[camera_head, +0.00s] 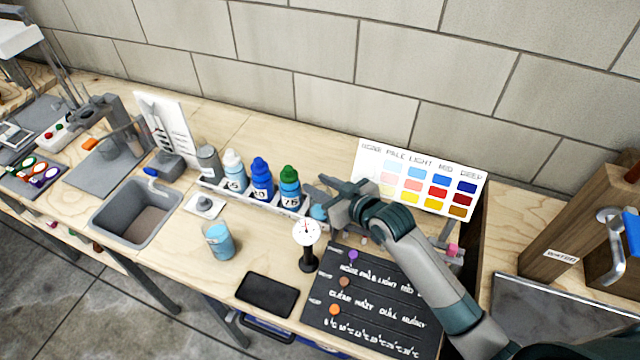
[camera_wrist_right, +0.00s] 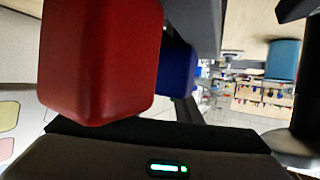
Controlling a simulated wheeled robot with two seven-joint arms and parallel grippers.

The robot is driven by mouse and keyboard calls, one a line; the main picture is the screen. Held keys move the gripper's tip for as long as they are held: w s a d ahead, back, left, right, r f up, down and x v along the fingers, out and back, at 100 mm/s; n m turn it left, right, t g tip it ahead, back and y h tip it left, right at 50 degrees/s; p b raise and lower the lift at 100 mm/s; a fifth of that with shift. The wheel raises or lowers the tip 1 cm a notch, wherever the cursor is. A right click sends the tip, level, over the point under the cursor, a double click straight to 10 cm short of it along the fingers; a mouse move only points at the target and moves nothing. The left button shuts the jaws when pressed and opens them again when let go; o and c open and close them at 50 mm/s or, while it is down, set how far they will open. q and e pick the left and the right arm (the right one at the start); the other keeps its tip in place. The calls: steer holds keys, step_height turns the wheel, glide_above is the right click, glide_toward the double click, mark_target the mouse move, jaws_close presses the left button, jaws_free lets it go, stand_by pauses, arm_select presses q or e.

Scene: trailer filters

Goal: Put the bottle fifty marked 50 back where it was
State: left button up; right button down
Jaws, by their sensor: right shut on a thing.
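The blue bottle (camera_head: 262,182) with a blue cap stands upright in the rack (camera_head: 243,199) at the back of the bench; its small label seems to read 50. A pale blue bottle (camera_head: 235,175) stands on its left and a green-capped bottle (camera_head: 289,190), marked 75, on its right. My right gripper (camera_head: 326,198) is at the rack's right end, right of the green-capped bottle. It is shut on a red thing (camera_wrist_right: 98,60), large in the wrist view, with a dark blue part (camera_wrist_right: 177,68) behind it. The gripper hides most of this in the head view. My left gripper is not in view.
A dial gauge (camera_head: 306,234) stands in front of my right gripper. A dark marked board (camera_head: 375,300), a black slab (camera_head: 267,294), a blue cup (camera_head: 219,242) and a sink (camera_head: 135,212) are nearby. A colour chart (camera_head: 424,178) leans behind. Bench between cup and gauge is clear.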

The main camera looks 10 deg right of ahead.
steer(key=shift+f, duration=0.2)
steer(key=c, duration=1.3)
jaws_free()
steer(key=shift+r, duration=0.15)
